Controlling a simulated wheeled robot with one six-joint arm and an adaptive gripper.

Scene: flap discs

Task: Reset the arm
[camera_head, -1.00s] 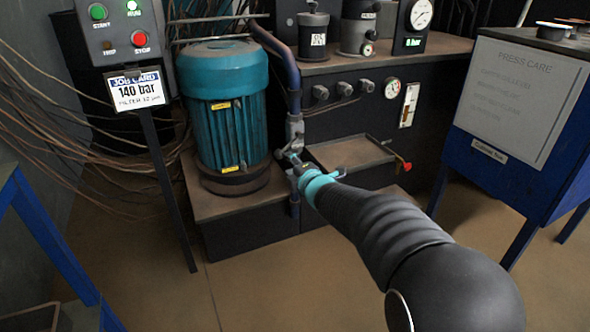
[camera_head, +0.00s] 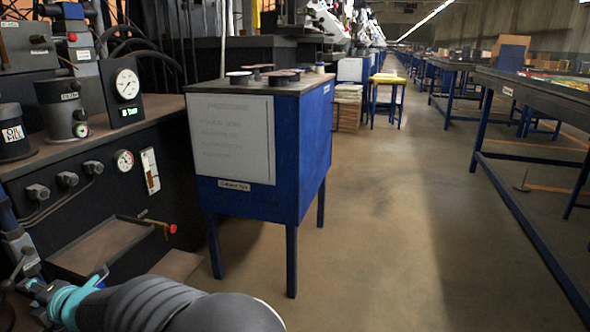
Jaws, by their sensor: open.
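My arm reaches in from the bottom left of the head view, with a teal band near its end. My gripper (camera_head: 30,284) is beyond the band, close to the left edge, in front of the dark hydraulic unit (camera_head: 100,215). It is small and dark against the machine; its jaws are open and I see nothing held in them.
A blue cabinet (camera_head: 312,150) with discs on top stands right of the unit. A pressure gauge (camera_head: 126,84) and a red-handled valve (camera_head: 171,228) are on the unit. A clear aisle floor (camera_head: 385,215) runs between the cabinet and a long blue-legged table (camera_head: 540,95).

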